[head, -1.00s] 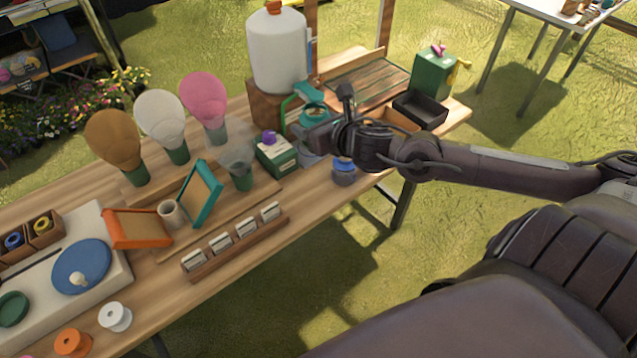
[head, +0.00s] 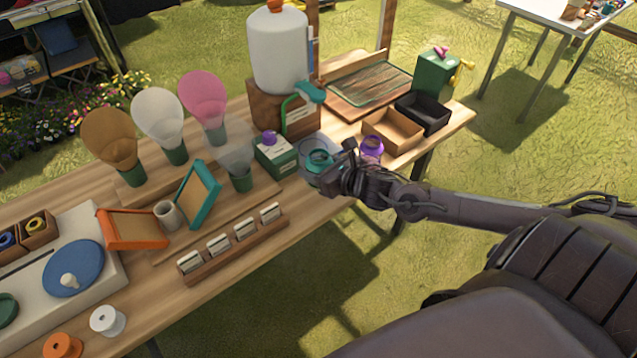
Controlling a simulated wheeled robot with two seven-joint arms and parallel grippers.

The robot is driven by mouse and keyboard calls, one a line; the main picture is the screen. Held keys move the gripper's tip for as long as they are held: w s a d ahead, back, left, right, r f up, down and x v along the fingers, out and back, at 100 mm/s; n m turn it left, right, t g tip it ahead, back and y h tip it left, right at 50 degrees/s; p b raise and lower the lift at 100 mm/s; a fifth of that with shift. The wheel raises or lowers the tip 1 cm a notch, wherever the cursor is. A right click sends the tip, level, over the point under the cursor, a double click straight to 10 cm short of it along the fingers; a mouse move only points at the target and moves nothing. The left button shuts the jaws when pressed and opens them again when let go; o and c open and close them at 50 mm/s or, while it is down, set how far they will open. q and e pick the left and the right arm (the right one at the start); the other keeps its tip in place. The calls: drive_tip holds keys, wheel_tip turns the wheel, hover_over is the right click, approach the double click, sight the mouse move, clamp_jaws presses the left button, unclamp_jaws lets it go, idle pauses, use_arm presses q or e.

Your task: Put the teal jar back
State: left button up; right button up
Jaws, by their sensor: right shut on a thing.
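The teal jar (head: 317,161) is at the front of the table, below and in front of the dispenser's green spout (head: 303,94). My right gripper (head: 338,172) is shut on it from the right. The gripper hides part of the jar, and I cannot tell whether its base touches the table. A purple jar (head: 371,148) stands just behind my right wrist. My left gripper is not in view.
The white dispenser (head: 278,50) stands on a wooden block. A green box (head: 276,155) with a purple knob is left of the teal jar. Brown (head: 392,131) and black (head: 423,112) trays lie to the right. Card holders (head: 232,244) line the front edge.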

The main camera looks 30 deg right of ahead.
wheel_tip(320, 180, down, 5)
drive_tip(key=shift+f, duration=0.2)
idle(0.3)
drive_tip(key=shift+f, duration=0.15)
drive_tip(key=o, duration=0.9)
